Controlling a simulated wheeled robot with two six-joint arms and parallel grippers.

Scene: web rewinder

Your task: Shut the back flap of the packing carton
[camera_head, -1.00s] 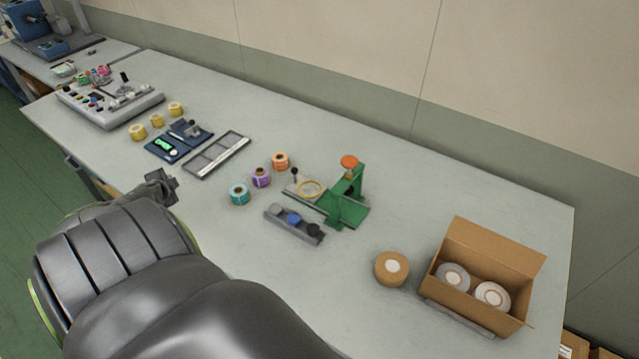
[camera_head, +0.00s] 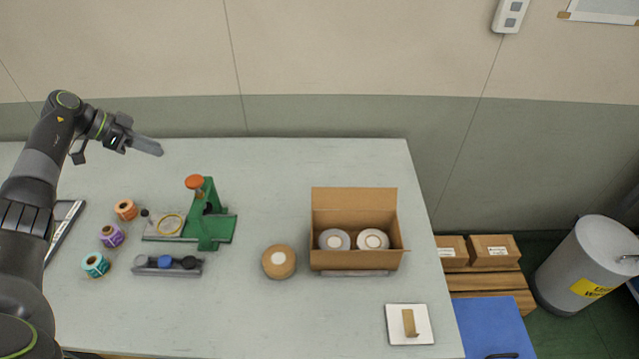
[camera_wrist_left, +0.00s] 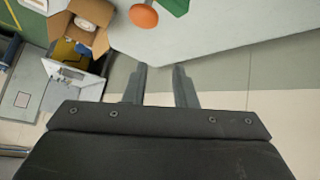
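The packing carton (camera_head: 355,258) stands on the right part of the table with its top open. Its back flap (camera_head: 354,198) stands upright on the wall side. Two white-centred rolls, a left one (camera_head: 334,240) and a right one (camera_head: 373,240), sit inside. My left gripper (camera_head: 150,146) is over the back left of the table, well to the left of the carton. In the left wrist view its two fingers (camera_wrist_left: 160,85) are apart with nothing between them. The carton also shows there at the upper left (camera_wrist_left: 88,22). My right gripper is not in view.
A green press with an orange knob (camera_head: 208,215) stands between my left arm and the carton. A brown tape roll (camera_head: 279,262) lies just left of the carton. A white pad (camera_head: 409,324) lies in front. The table behind the carton is clear up to the wall.

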